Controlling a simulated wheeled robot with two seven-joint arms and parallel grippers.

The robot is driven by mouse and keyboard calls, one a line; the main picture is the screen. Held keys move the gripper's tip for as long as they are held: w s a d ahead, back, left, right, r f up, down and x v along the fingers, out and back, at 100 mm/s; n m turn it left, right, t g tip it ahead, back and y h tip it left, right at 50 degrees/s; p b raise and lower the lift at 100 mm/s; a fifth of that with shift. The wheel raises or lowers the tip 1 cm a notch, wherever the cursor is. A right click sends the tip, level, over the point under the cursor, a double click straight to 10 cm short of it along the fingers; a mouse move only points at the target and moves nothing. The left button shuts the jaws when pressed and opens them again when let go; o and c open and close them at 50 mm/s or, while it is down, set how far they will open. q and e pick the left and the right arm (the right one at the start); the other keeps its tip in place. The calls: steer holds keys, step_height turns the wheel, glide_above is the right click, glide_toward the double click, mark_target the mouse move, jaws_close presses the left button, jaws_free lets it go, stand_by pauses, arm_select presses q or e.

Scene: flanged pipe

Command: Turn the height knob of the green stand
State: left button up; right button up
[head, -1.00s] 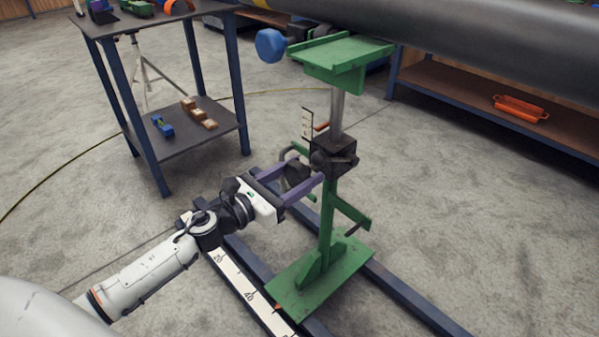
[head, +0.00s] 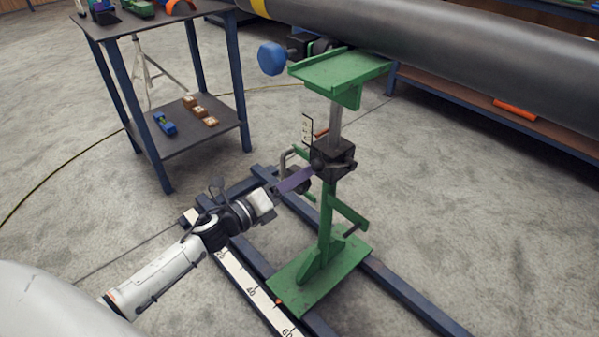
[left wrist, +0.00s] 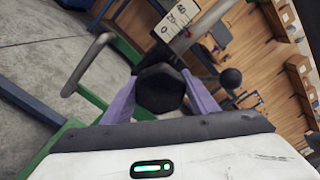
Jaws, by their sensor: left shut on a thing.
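The green stand (head: 328,215) stands upright on its base plate, with a black block (head: 334,160) on its post and a green top plate (head: 340,68) under the pipe. The black height knob (left wrist: 160,88) faces me in the left wrist view, between two purple fingers. My left gripper (head: 301,179) reaches in from the left and is shut on the knob, one finger on each side. In the head view its fingers overlap and mostly cover the knob. A grey crank-like handle (left wrist: 88,65) is beside the knob, and a small black ball (left wrist: 230,77) is beyond it. My right gripper is not in view.
A large dark pipe (head: 450,55) runs above the stand. Blue rails (head: 390,290) and a white scale strip (head: 252,293) lie on the floor. A blue-legged table (head: 190,140) with small parts stands at the back left. Floor right of the stand is clear.

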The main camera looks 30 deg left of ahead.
arm_select(q)
steer(key=n+p, duration=0.2)
steer(key=n, duration=0.2)
steer(key=shift+r+n, duration=0.1)
steer(key=shift+n, duration=0.3)
steer(key=n+p, duration=0.2)
steer(key=n, duration=0.1)
steer(key=shift+n+p, duration=0.55)
steer(key=shift+n, duration=0.65)
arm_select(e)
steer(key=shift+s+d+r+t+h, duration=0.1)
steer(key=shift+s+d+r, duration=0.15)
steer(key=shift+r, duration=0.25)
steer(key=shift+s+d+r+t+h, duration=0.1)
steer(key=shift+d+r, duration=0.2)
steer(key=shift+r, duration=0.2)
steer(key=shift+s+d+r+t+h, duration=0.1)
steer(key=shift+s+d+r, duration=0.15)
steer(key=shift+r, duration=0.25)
arm_select(q)
steer(key=shift+f, duration=0.2)
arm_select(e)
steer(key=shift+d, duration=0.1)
arm_select(q)
steer(key=shift+d, duration=0.1)
steer(key=o, duration=1)
steer(key=shift+o, duration=0.2)
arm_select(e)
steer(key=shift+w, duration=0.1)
